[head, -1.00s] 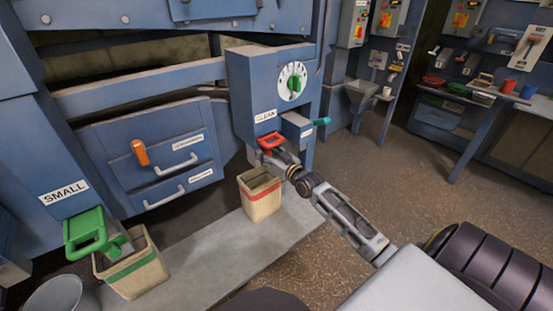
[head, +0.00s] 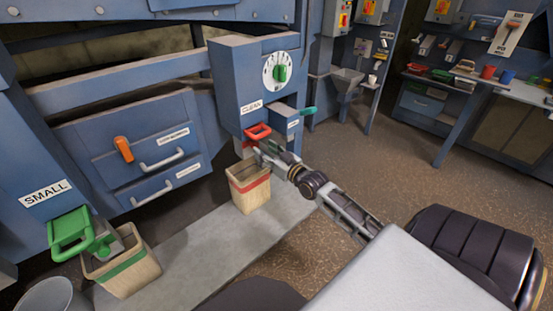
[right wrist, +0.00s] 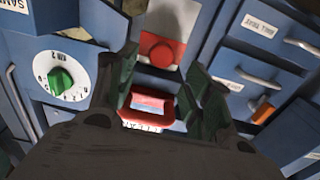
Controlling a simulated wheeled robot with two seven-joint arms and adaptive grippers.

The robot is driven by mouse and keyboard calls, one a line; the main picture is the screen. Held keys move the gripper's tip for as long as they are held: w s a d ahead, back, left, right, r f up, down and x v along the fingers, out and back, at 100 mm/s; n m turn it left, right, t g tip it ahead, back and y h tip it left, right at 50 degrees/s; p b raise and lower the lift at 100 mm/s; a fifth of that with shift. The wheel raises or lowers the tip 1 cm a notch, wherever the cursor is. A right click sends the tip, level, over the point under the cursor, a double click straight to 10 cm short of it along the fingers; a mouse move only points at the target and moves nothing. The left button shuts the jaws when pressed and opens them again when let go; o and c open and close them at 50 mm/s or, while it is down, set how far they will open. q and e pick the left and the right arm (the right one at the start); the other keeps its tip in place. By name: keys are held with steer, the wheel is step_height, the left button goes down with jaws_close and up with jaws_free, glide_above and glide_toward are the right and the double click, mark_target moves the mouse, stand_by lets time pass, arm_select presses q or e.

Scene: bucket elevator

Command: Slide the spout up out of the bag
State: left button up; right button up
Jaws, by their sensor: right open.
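The red spout handle (head: 258,132) sits under the CLEAN label on the blue machine, above an open beige bag (head: 251,198) with a red band. My right gripper (head: 262,149) is at the red handle, its arm coming from the lower right. In the right wrist view the red handle (right wrist: 145,103) lies between the two spread fingers of my right gripper (right wrist: 163,92), with no clear grip on it. Whether the spout's lower end is inside the bag is hidden. A green-handled spout (head: 70,232) at the SMALL label reaches into another bag (head: 125,275). My left gripper is out of view.
A dial with a green knob (head: 281,73) is above the handle. A teal lever (head: 308,111) sticks out to its right. A metal bucket (head: 50,297) stands at the lower left. The floor to the right is open.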

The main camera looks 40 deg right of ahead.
steer(key=shift+s+d, duration=0.2)
steer(key=shift+s, duration=2.45)
